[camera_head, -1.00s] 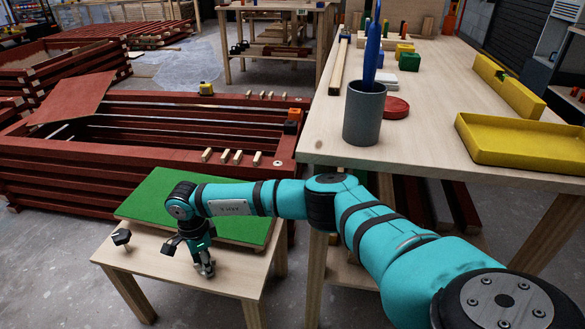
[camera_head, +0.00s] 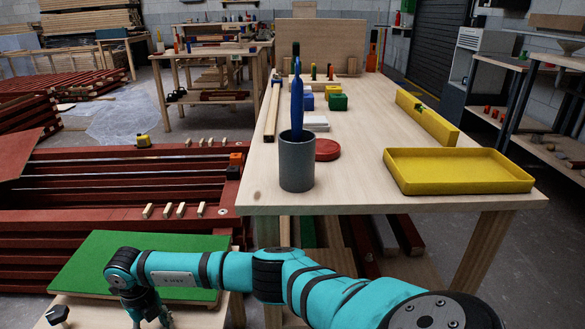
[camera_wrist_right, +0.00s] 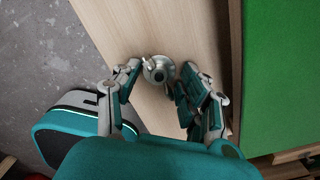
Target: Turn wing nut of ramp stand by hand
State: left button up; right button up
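The ramp stand is a low pale wooden stand (camera_head: 190,312) with a green board (camera_head: 140,262) on top, at the lower left of the head view. In the right wrist view, a silver metal wing nut (camera_wrist_right: 159,75) sits on the stand's bare wood (camera_wrist_right: 150,25), beside the green board (camera_wrist_right: 280,70). My right gripper (camera_wrist_right: 162,70) has its fingers apart on either side of the wing nut; firm contact is not visible. In the head view this gripper (camera_head: 152,318) is partly cut off by the bottom edge. My left gripper is not in view.
A large wooden table (camera_head: 350,190) at the right holds a grey cup (camera_head: 297,163) with a blue tool, a yellow tray (camera_head: 455,184) and colored blocks. Stacked red battens (camera_head: 120,170) lie behind the stand.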

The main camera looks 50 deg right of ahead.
jog(key=m, duration=0.3)
jog(key=shift+a+f+b, duration=0.15)
jog(key=shift+b, duration=0.15)
jog(key=m+b, duration=0.1)
jog(key=m, duration=0.3)
notch_tip(320, 180, up, 18)
jog(key=p, duration=1.6)
jog(key=s+a+f+m+t+y+p, duration=0.1)
jog(key=s+a+m+t+y+p, duration=0.2)
jog(key=a+y, duration=0.4)
jog(key=s+a+f+m+y+p, duration=0.2)
jog(key=s+a+m+y+p, duration=0.1)
jog(key=a+y+p, duration=0.4)
jog(key=s+d+f+m+t+h+p, duration=0.5)
jog(key=s+d+f+m+t+h, duration=0.25)
jog(key=d+f+m, duration=0.45)
jog(key=s+d+f+m+g+h+p, duration=0.1)
jog(key=s+d+f+m+g+h, duration=0.1)
jog(key=s, duration=0.6)
jog(key=s+d+f+m+g+h+p, duration=0.2)
jog(key=s+d+f, duration=0.1)
jog(key=s, duration=0.5)
jog(key=s+d+f+m+g+h+p, duration=0.1)
jog(key=s+d+f+m+g+h, duration=0.1)
jog(key=s, duration=0.6)
jog(key=shift+d+f+m+p, duration=0.35)
jog(key=shift+f+m, duration=0.15)
jog(key=shift+f, duration=0.3)
